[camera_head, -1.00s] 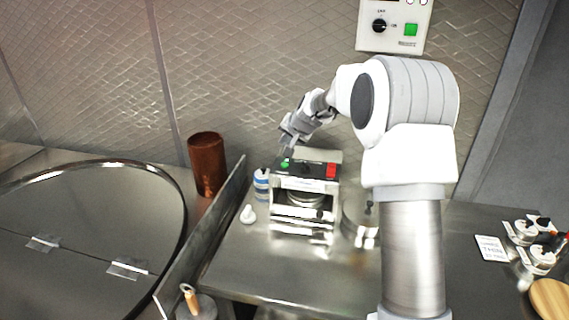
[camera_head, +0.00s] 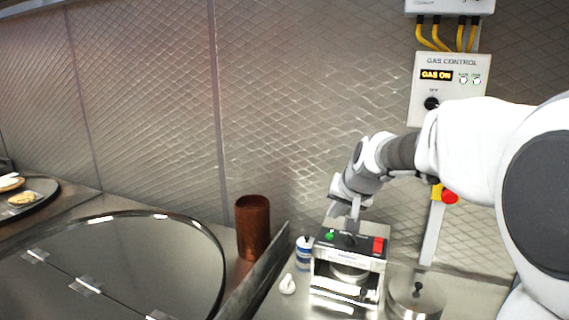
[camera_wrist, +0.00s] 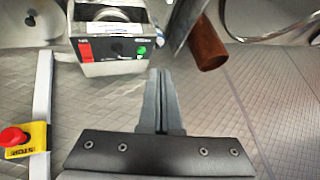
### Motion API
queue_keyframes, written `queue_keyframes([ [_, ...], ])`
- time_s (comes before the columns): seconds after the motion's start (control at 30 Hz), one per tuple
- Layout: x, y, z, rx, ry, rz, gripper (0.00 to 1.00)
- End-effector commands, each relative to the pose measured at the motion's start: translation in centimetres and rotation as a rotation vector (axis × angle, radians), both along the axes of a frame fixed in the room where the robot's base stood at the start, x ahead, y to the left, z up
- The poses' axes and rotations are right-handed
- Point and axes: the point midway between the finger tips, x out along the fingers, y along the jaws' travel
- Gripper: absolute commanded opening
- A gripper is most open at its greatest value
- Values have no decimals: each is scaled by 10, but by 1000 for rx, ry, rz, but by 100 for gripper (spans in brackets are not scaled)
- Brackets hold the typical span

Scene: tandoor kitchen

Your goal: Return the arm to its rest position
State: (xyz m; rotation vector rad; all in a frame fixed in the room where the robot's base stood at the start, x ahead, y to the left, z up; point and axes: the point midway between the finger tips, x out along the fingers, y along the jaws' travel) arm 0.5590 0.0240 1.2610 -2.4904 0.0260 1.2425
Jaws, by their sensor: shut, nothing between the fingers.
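My gripper (camera_wrist: 161,72) is shut and empty. In the wrist view its two fingers lie together, pointing toward a small steel machine. In the head view my gripper (camera_head: 343,219) is over the back of that machine (camera_head: 345,289), close to its control panel with a green button, a black knob and a red switch. I cannot tell whether the fingertips touch the panel. The machine also shows at the top of the wrist view (camera_wrist: 112,66). My arm reaches in from the right side of the head view.
A brown cylinder (camera_head: 253,228) and an upright metal divider (camera_head: 262,277) stand left of the machine. A blue-and-white can (camera_head: 304,253) is beside it, a lidded steel pot (camera_head: 415,296) to its right.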

Motion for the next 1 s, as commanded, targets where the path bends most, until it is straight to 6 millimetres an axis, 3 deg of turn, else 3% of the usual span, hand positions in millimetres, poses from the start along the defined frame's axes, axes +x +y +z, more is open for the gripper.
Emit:
queue_keyframes([
  [0.2,-74,1,19,-79,27,59,0],
  [0.43,-150,-4,23,-154,62,107,0],
  [0.8,-265,-16,3,-256,121,173,0],
  [1.0,-302,-22,-12,-289,143,193,0],
])
